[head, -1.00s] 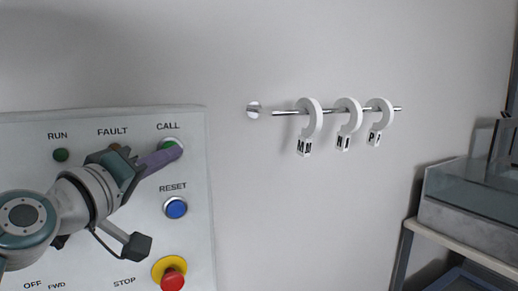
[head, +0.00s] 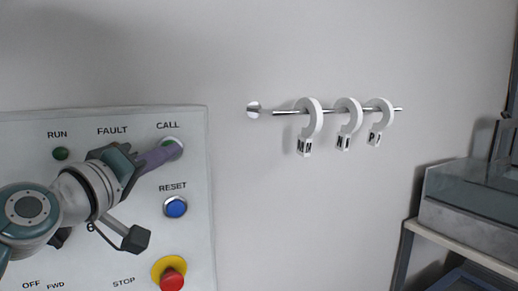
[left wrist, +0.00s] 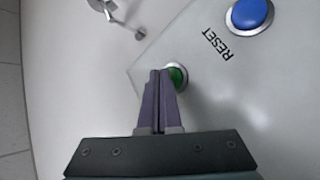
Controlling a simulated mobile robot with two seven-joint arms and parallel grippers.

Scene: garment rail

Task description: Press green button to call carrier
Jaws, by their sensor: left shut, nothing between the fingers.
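The green button (head: 172,145) sits in a metal ring under the word CALL on the light control panel (head: 110,205). My left gripper (head: 171,153) is shut and empty, with its purple fingertips in front of the green button and covering part of it. In the left wrist view the closed fingertips (left wrist: 160,74) overlap the left part of the green button (left wrist: 178,76). I cannot tell whether they touch it or whether it is pushed in. My right gripper is not in view.
A blue RESET button (head: 175,207) is below CALL, and a red stop button (head: 172,280) on yellow is lower. A green RUN lamp (head: 61,154) is at left. A metal rail (head: 287,113) with white tagged hooks is on the wall. A shelf (head: 465,246) stands at right.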

